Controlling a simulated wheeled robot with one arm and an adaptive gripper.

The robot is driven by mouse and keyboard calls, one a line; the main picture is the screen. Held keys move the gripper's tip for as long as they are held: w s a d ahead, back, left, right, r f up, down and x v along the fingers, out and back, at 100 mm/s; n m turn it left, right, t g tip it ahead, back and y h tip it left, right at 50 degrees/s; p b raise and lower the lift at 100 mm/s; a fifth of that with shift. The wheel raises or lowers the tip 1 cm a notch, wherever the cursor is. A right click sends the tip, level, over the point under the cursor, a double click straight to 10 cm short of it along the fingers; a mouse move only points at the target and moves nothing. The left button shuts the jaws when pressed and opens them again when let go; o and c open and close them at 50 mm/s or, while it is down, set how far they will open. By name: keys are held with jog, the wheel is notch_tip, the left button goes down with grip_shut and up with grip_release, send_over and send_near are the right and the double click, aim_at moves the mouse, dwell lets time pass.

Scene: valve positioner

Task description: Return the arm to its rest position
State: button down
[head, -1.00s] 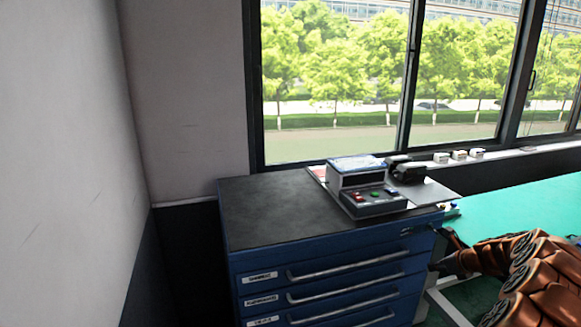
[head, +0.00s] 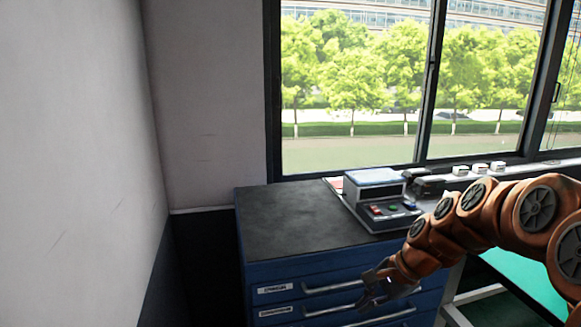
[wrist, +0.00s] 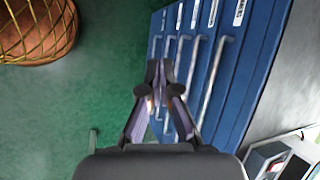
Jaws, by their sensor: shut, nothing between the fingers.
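My orange arm reaches in from the right edge of the head view. It slopes down to my gripper (head: 368,296), which hangs in front of the blue drawer cabinet (head: 262,270). In the wrist view my gripper (wrist: 159,70) has its fingertips together with nothing between them. Behind the fingers there are the cabinet's drawer handles (wrist: 212,85) and the green floor (wrist: 90,90). I cannot tell whether the fingers touch a handle.
A grey device (head: 375,200) with coloured buttons stands on the dark cabinet top (head: 285,225). A green table (head: 525,285) is at the right, partly behind my arm. A wall (head: 75,150) stands at the left. A brown round object (wrist: 38,30) sits at the wrist view's corner.

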jog(key=s+d+n+g+h, duration=0.1)
jog(key=s+n, duration=0.5)
jog(key=s, duration=0.9)
jog(key=s+n+g+h, duration=0.2)
jog(key=s+n+h, duration=0.2)
jog(key=s, duration=1.1)
jog(key=shift+s+d+f+n+g+p, duration=0.25)
jog(key=shift+d+n+g+p, duration=0.2)
jog(key=shift+n, duration=0.75)
